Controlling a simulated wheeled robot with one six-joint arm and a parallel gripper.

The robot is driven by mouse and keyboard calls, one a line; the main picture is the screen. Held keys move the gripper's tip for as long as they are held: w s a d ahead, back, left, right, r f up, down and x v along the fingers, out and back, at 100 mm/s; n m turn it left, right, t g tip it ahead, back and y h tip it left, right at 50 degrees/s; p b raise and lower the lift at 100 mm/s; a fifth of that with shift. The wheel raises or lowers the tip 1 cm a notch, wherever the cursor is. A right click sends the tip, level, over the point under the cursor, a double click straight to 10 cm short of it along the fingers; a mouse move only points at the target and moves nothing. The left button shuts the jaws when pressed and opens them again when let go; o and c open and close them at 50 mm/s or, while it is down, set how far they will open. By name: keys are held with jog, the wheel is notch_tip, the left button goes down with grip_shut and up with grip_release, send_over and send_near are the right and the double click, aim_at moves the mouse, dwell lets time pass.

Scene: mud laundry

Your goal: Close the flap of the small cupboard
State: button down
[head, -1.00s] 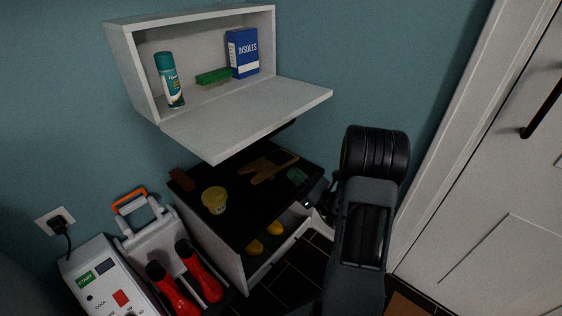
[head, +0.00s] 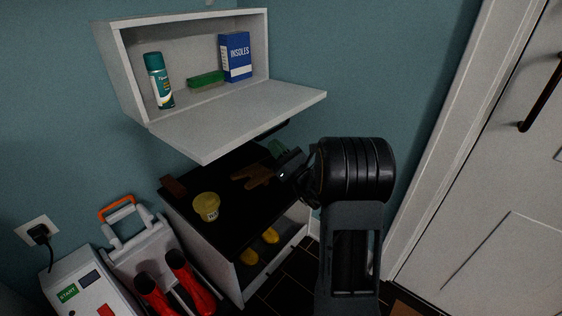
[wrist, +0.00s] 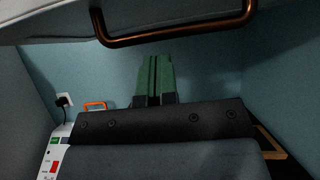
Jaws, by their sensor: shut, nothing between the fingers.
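The small white cupboard (head: 128,62) hangs on the blue wall, its front open. Its flap (head: 240,118) is folded down, sticking out nearly level from the lower edge. In the wrist view the flap's pale underside (wrist: 50,22) crosses the top, with a copper-coloured bar handle (wrist: 175,37) hanging from it. My gripper (head: 278,149) is below the flap, near its front right part, over the black bench top. Its green fingers (wrist: 158,78) are shut and empty, and appear below the handle in the wrist view. I see no contact with the flap.
Inside the cupboard are a spray can (head: 159,80), a green brush (head: 206,79) and a blue insoles box (head: 235,57). Below, a bench (head: 225,210) carries a yellow tub (head: 206,206) and a brown wooden item (head: 252,177). A white door (head: 500,190) stands at right.

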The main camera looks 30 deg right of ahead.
jog(key=shift+w+r, duration=0.15)
jog(key=shift+r, duration=0.5)
jog(key=shift+r, duration=0.1)
